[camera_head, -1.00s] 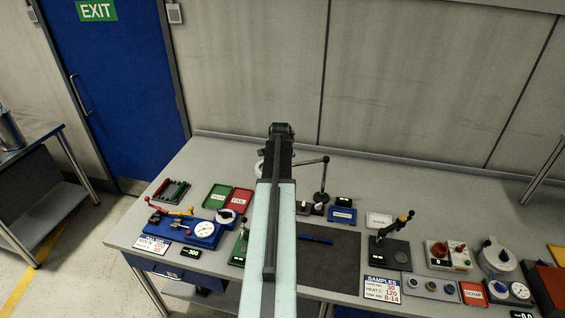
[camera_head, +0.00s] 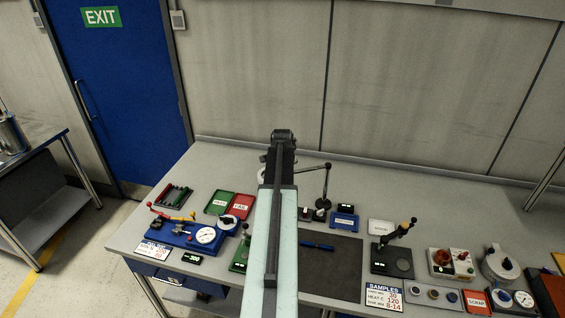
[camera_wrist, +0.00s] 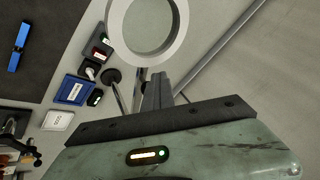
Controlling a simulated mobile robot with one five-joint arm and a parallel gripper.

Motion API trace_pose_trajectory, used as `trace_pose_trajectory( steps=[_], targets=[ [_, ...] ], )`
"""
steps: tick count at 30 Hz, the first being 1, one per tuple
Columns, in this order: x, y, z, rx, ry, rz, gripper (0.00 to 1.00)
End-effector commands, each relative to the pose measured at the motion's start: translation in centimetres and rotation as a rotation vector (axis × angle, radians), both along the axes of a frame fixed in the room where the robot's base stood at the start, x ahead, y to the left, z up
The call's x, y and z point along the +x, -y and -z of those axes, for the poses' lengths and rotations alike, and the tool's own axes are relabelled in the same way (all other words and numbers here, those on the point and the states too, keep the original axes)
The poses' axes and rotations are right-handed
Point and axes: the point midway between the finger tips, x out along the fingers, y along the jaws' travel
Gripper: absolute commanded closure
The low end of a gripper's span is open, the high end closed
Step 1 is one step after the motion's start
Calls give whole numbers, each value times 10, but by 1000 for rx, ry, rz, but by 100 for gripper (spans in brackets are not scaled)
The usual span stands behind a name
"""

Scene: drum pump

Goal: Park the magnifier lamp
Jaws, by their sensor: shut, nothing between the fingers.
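The magnifier lamp stands at the back of the bench. Its dark post (camera_head: 325,186) rises right of my arm, and its jointed arm runs left from the post top behind my arm. Its white ring head (camera_head: 262,172) peeks out left of my arm, mostly hidden. In the wrist view the white ring (camera_wrist: 150,59) is at the top, with bench surface showing through it. My gripper (camera_wrist: 157,82) is shut and empty, its fingers just below the ring in that view. I cannot tell whether they touch it. In the head view my arm hides the fingers.
A blue tray (camera_head: 344,221) and small dark boxes stand near the lamp's foot. A blue gauge rig (camera_head: 185,232) is at left, a black stand (camera_head: 391,262) at right. The bench back is clear.

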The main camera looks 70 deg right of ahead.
Motion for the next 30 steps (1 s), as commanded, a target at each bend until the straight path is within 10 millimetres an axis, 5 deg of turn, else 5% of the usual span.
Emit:
trace_pose_trajectory(
  steps=[4, 9, 15, 30],
  targets=[
    [-4, -32, -9, -1, 0, -4, 100],
    [4, -51, -56, 1, 2, -2, 100],
    [12, -73, -87, 2, 3, -2, 100],
    [17, -79, -88, 3, 4, -6, 100]
  ],
)
